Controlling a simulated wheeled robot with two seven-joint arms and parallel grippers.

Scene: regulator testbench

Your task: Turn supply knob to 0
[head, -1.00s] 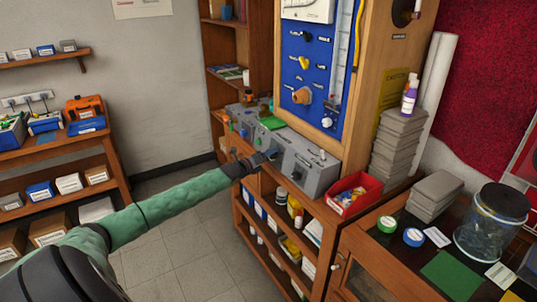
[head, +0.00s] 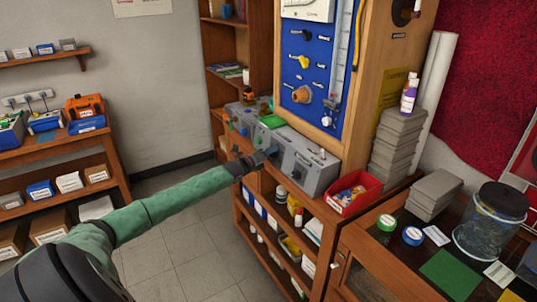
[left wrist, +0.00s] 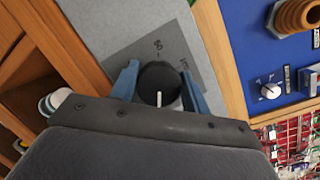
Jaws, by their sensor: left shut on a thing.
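A black round knob (left wrist: 158,84) with a white pointer line sits on a grey label plate on the grey metal box. In the left wrist view its pointer line runs toward the bottom of the picture. My left gripper (left wrist: 160,90) has one blue finger on each side of the knob and is shut on it. In the head view my left gripper (head: 269,154) reaches the front face of the grey box (head: 318,175), and hides the knob there. My right gripper is not in view.
A blue panel (head: 308,75) with knobs and a gauge stands above the bench. A red bin (head: 345,203) sits right of the grey box. Grey stacked boxes (head: 398,150) stand farther right. Open shelves (head: 275,240) lie below. The floor at left is clear.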

